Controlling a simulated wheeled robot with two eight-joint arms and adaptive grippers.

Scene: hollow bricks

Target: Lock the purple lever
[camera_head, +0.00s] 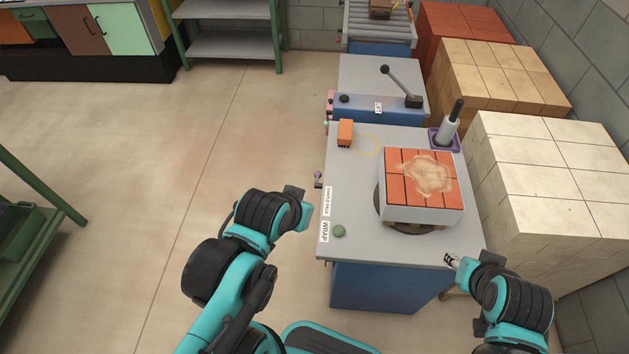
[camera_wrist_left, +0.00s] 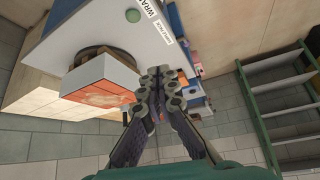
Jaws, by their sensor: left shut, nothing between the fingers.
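A small lever with a purple knob (camera_head: 318,176) stands at the left edge of the grey worktable (camera_head: 350,215). My left gripper (camera_head: 305,212) is beside that edge, nearer to me than the lever and apart from it. Its fingers hardly show in the head view. In the left wrist view, the left gripper (camera_wrist_left: 160,78) has its fingertips together with nothing between them. I cannot pick out the purple lever in that view; the fingers cover part of the table edge. My right gripper (camera_head: 452,259) is at the table's near right corner; its fingers are too small to judge.
A pallet of orange bricks (camera_head: 420,180) sits on a round turntable. A green button (camera_head: 338,231) and a WRAP label lie near the front left corner. A black-handled post on a purple base (camera_head: 444,138) stands at the back right. Floor left of the table is clear.

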